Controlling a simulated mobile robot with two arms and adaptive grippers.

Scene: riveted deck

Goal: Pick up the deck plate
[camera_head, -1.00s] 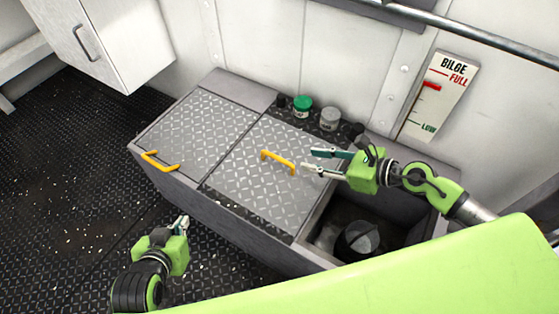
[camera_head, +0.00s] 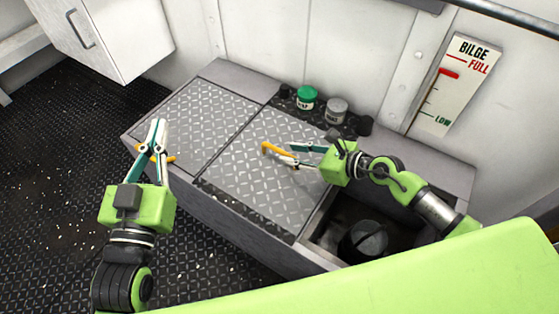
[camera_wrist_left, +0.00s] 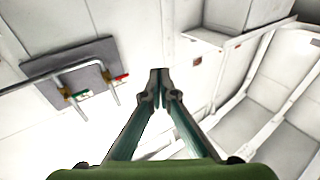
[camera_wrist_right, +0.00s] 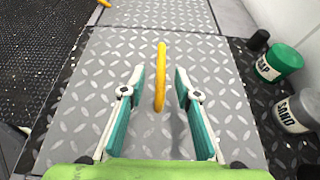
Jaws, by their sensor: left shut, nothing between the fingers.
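Two grey tread-patterned deck plates cover the raised bench: the left plate (camera_head: 200,120) and the right plate (camera_head: 250,180). The right plate has a yellow handle (camera_head: 275,149), which also shows in the right wrist view (camera_wrist_right: 160,80). My right gripper (camera_head: 288,155) is open, with its fingers (camera_wrist_right: 160,88) on either side of the near part of that handle, not closed on it. My left gripper (camera_head: 157,124) is shut and empty, its tips together (camera_wrist_left: 160,98) and raised. In the head view it hides most of the left plate's handle (camera_head: 170,159).
Right of the plates is an open compartment (camera_head: 325,220) with a dark round object (camera_head: 362,240) inside. A green-lidded jar (camera_head: 307,97) and a grey jar (camera_head: 337,111) stand on the bench's back strip. A bilge gauge (camera_head: 452,85) is on the wall.

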